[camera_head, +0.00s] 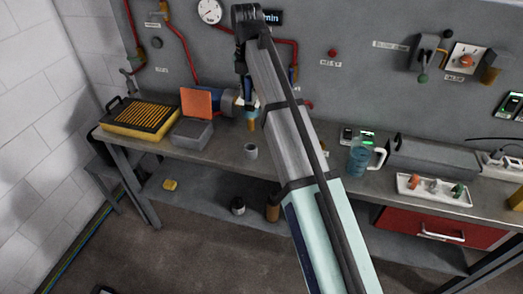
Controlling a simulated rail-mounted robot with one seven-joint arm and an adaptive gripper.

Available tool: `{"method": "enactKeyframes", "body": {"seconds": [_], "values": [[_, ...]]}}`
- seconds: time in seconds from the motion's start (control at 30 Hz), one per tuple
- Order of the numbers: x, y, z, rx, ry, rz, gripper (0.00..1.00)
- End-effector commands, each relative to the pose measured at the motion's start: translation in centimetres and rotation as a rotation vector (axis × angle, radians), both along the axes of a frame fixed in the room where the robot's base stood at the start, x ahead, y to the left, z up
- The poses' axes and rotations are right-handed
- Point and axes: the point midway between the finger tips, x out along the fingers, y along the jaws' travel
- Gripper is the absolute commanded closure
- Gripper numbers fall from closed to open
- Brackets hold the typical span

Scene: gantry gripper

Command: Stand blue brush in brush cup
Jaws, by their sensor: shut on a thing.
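A small grey cup (251,151), which looks like the brush cup, stands upright on the workbench near its front edge. My gripper (249,104) points down above and behind it in the picture, at the end of my raised arm. It is shut on a slim thing, apparently the blue brush (252,121), whose lower part hangs below the jaws. The brush is apart from the cup in the picture.
A grey box (192,132) with an orange panel and a black-and-yellow tray (139,117) stand left of the cup. A blue jug (361,156) and a white tray (434,190) stand to the right. My arm hides part of the bench.

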Motion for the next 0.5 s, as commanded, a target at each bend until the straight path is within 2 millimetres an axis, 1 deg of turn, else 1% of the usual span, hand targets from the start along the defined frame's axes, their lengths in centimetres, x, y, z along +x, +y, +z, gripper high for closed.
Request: {"method": "enactKeyframes", "body": {"seconds": [0.03,0.17,0.5], "values": [[-0.3,-0.1,-0.5,0.0,0.001,0.008,1.0],[-0.3,-0.1,-2.8,-0.001,0.003,0.013,1.0],[-0.3,-0.1,-10.9,-0.001,0.003,0.012,1.0]]}}
